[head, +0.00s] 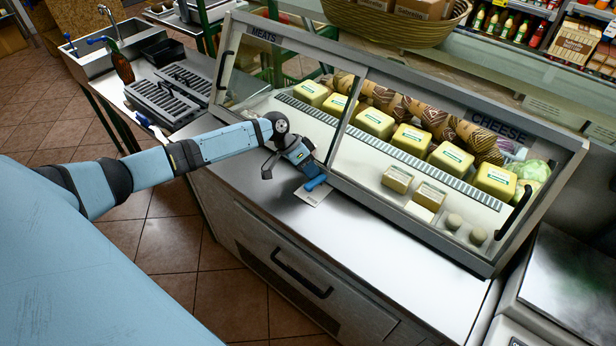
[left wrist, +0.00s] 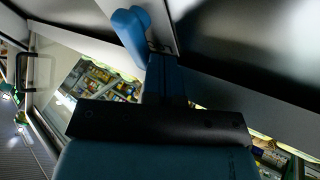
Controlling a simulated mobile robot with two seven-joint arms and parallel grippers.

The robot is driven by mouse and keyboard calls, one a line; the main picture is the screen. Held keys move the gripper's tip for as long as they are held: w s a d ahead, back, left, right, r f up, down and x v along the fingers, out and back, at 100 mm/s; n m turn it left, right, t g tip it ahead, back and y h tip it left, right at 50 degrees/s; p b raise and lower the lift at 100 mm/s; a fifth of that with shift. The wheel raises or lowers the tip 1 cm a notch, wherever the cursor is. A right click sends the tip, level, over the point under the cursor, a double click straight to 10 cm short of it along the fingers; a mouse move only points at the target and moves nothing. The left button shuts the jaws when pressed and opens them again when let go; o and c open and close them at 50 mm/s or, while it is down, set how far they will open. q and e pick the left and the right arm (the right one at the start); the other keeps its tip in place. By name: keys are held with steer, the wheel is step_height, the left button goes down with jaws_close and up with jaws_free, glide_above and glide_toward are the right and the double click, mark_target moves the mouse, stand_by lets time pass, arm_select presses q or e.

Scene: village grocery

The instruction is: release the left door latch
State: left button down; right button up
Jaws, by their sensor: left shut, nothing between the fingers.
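The left door latch is a blue lever (head: 315,183) on a pale plate, at the front foot of the glass case where the two doors meet. My left gripper (head: 306,168) is shut and empty, just behind and to the left of the lever. In the left wrist view the blue latch lever (left wrist: 130,36) stands just beyond the fingertips of my left gripper (left wrist: 164,62). They look close or touching; I cannot tell which. The left door (head: 250,72), marked MEATS, has a black handle (head: 224,70) and looks closed. My right gripper is not in view.
The right door, marked CHEESE, covers yellow cheese blocks (head: 411,139) and has a black handle (head: 513,213). The steel counter (head: 400,245) in front is mostly clear. A sink (head: 110,52) and a dark slotted tray (head: 167,100) stand to the left.

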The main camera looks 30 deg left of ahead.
arm_select(q)
steer(key=shift+f+m, duration=0.15)
steer(key=shift+m, duration=0.15)
steer(key=shift+d+r+g, duration=0.1)
steer(key=shift+r+g, duration=0.1)
steer(key=shift+g, duration=0.1)
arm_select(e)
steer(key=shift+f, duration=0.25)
arm_select(q)
steer(key=shift+s, duration=0.15)
steer(key=shift+s+a, duration=0.45)
steer(key=shift+a, duration=0.15)
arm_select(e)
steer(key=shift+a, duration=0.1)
